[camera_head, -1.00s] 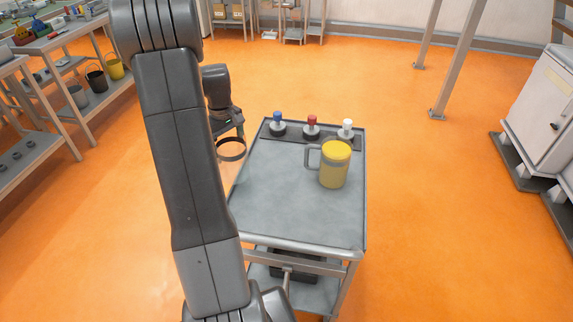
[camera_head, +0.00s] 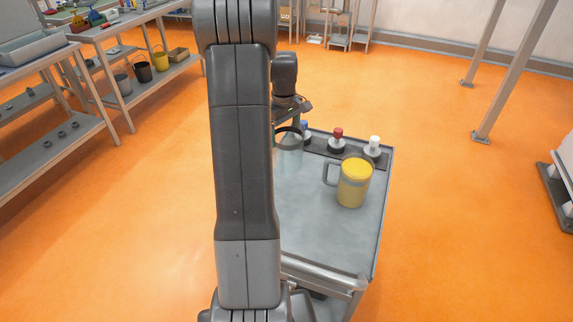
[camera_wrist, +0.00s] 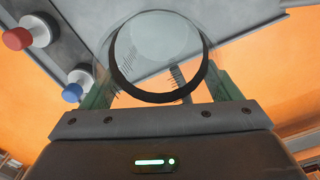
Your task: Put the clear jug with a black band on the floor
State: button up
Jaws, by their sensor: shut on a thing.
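The clear jug with a black band (camera_head: 289,150) is held in the air at the cart's left side in the head view, partly hidden by my arm. In the wrist view, the jug (camera_wrist: 158,35) is seen from its dark-banded end, between the two fingers. My gripper (camera_wrist: 158,88) is shut on it. In the head view my gripper (camera_head: 291,112) is small and dark, above the jug. The orange floor (camera_head: 450,220) spreads around the cart. In the wrist view, the cart top and the floor both show behind the jug.
Workbenches (camera_head: 120,95) stand at left, a metal post (camera_head: 510,75) at right.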

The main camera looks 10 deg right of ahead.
jog(key=shift+f+p, duration=0.6)
jog(key=shift+f, duration=3.05)
jog(key=o, duration=1.4)
jog(key=shift+c, duration=0.2)
